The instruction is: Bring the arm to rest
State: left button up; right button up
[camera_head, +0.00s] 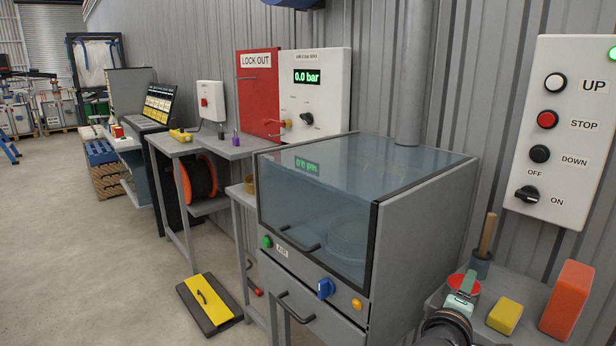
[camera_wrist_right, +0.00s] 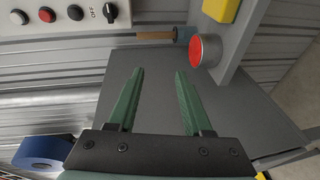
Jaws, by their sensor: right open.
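My right gripper (camera_head: 464,288) shows low at the right of the head view, over the small grey bench beside the glass-fronted cabinet. In the right wrist view its two green fingers (camera_wrist_right: 159,73) stand apart with nothing between them, and a plain grey surface lies behind them. The red-topped tin (camera_wrist_right: 205,50) is beyond and to the right of the fingertips, apart from them. In the head view the gripper partly covers this tin (camera_head: 466,283). My left gripper is not in view.
By the right gripper are a wooden handle in a cup (camera_head: 482,262), a yellow block (camera_head: 504,316) and an orange block (camera_head: 567,298). The grey cabinet (camera_head: 420,240) stands left of it. A switch panel (camera_head: 560,130) hangs behind. A blue roll (camera_wrist_right: 42,150) shows in the wrist view.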

jog(key=s+a+f+m+g+y, duration=0.1)
jog(key=s+a+f+y, duration=0.35)
jog(key=f, duration=0.45)
jog(key=s+a+f+m+g+y, duration=0.1)
jog(key=s+a+f+y, duration=0.3)
jog(key=f, duration=0.5)
jog(key=s+a+f+m+g+y, duration=0.1)
jog(key=s+a+f+y, duration=0.15)
jog(key=s+f, duration=0.5)
jog(key=s+a+f+m+g+y, duration=0.1)
jog(key=s+a+f+m+y, duration=0.2)
jog(key=s+f, duration=0.45)
pick_arm(q)
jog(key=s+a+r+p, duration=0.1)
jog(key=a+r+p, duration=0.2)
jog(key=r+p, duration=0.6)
jog(key=p, duration=0.3)
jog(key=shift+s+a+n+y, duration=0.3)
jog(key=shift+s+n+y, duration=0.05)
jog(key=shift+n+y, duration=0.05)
pick_arm(e)
notch_tip(320, 180, up, 10)
jog(key=s+d+m+h, duration=0.1)
jog(key=s+d, duration=0.1)
jog(key=s, duration=0.1)
jog(key=shift+d+m+h, duration=0.25)
jog(key=shift+m+h, duration=0.05)
jog(key=shift+h, duration=0.1)
